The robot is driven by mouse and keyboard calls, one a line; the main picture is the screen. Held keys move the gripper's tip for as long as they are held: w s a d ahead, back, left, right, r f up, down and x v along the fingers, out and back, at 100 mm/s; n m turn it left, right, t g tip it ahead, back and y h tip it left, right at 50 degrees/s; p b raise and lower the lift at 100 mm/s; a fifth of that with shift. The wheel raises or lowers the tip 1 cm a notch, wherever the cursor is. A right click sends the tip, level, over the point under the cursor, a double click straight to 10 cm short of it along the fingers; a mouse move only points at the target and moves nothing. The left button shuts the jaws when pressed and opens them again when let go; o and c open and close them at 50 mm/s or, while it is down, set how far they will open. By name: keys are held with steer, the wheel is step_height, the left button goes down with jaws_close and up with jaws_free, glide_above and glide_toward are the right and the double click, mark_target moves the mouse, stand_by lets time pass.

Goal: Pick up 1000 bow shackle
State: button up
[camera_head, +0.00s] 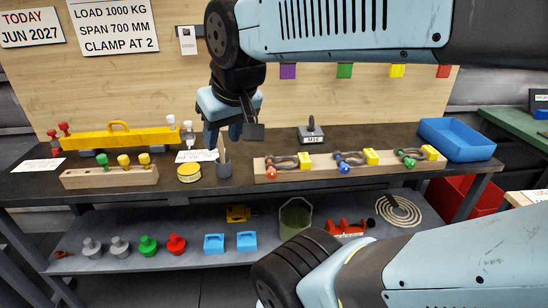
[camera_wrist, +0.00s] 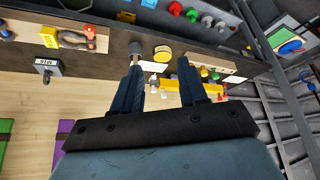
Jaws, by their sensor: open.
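Three bow shackles lie in a row on a wooden board (camera_head: 262,174) on the bench: one with a red pin end (camera_head: 283,163), one with blue (camera_head: 350,159), one with green (camera_head: 411,156). Each has a yellow block beside it. I cannot read any rating, so I cannot tell which is the 1000 one. The red-pin shackle also shows at upper left in the wrist view (camera_wrist: 72,41). My gripper (camera_head: 222,138) is open and empty above the bench, left of the shackle board; its two dark blue fingers (camera_wrist: 160,66) show in the wrist view.
A grey M16 block (camera_head: 311,133) stands behind the board, and a blue tray (camera_head: 456,139) at its right. A lower shelf (camera_head: 190,255) holds several parts.

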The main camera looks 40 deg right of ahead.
steer(key=o, duration=0.3)
steer(key=shift+w+d+f, duration=0.1)
steer(key=shift+w+d, duration=0.1)
steer(key=shift+d, duration=0.05)
steer(key=o, duration=0.6)
steer(key=w+d+f+g, duration=0.1)
steer(key=w+d+f+n+g+h, duration=0.1)
steer(key=d, duration=0.1)
steer(key=w+d+f+g, duration=0.1)
steer(key=shift+w+d+f+n+h, duration=0.1)
steer(key=shift+w+d+n+h, duration=0.2)
steer(key=shift+n+h, duration=0.1)
steer(key=shift+o, duration=0.5)
steer(key=w+d+f+n+g+h, duration=0.2)
steer(key=w+d+f+g+h, duration=0.1)
steer(key=w+d+f+g, duration=0.1)
steer(key=d+f, duration=0.1)
steer(key=d, duration=0.1)
steer(key=shift+w+d+n, duration=0.35)
steer(key=shift+w+n, duration=0.05)
steer(key=n+g+h, duration=0.6)
steer(key=n+h, duration=0.1)
glide_toward(306, 157)
steer(key=x, duration=0.5)
steer(key=shift+w+d, duration=0.1)
steer(key=shift+d, duration=0.2)
steer(key=shift+x, duration=2.85)
